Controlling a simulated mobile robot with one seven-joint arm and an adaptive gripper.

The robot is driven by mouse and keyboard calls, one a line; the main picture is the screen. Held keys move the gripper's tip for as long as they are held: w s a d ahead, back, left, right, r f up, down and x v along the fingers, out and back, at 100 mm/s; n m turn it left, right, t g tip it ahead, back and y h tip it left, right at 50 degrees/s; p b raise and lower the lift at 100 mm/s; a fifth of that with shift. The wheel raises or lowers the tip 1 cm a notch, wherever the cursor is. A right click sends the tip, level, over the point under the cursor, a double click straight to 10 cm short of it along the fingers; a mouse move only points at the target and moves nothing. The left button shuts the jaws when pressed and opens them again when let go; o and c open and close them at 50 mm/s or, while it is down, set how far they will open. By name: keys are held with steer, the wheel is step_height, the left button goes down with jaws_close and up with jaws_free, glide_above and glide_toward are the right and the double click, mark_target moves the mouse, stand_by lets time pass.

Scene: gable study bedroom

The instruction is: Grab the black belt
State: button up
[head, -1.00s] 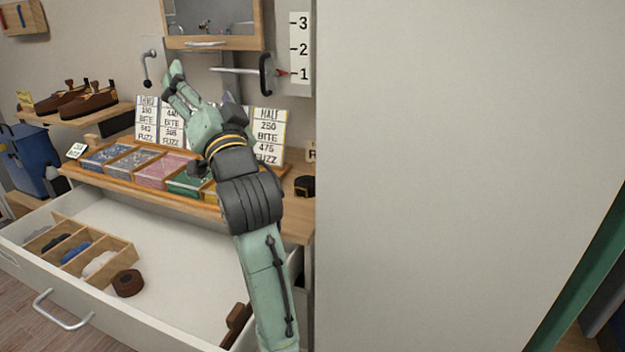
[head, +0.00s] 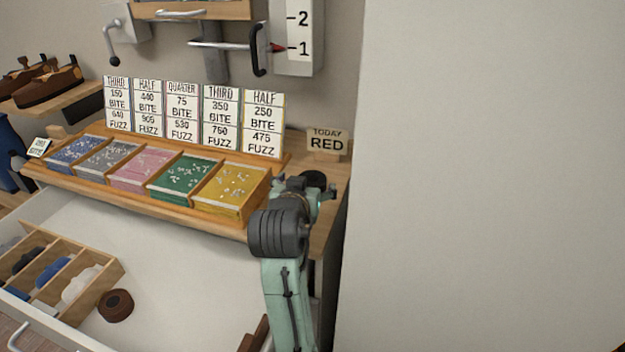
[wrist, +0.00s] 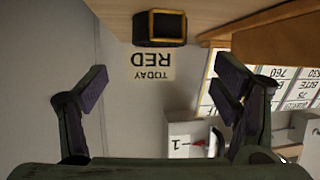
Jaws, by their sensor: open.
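The black belt (head: 314,178) looks like a dark coil on the wooden desk top, left of the wall-like pale panel and below the TODAY RED sign. In the head view my gripper (head: 306,190) is in front of it and hides part of it. In the wrist view, which is upside down, the belt (wrist: 160,28) is a compact black roll with a gold-edged face at the top of the picture. My gripper (wrist: 165,95) is open and empty there, its fingers spread to either side, with the belt beyond the fingertips and apart from them.
A tray (head: 120,200) of coloured compartments stands left of my gripper, with price cards behind. The TODAY RED sign (head: 327,142) stands behind the belt. An open drawer (head: 180,270) below holds a brown coil (head: 115,305) and a divided box. A tall pale panel (head: 480,170) closes off the right.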

mark_target(311, 181)
steer(key=p+x, duration=0.1)
steer(key=x, duration=0.2)
steer(key=p+x, duration=0.1)
steer(key=x, duration=0.3)
steer(key=shift+f, duration=0.45)
steer(key=shift+s, duration=0.1)
steer(key=shift+c, duration=0.4)
steer(key=c, duration=1.2)
steer(key=shift+c, duration=0.3)
steer(key=shift+r, duration=0.15)
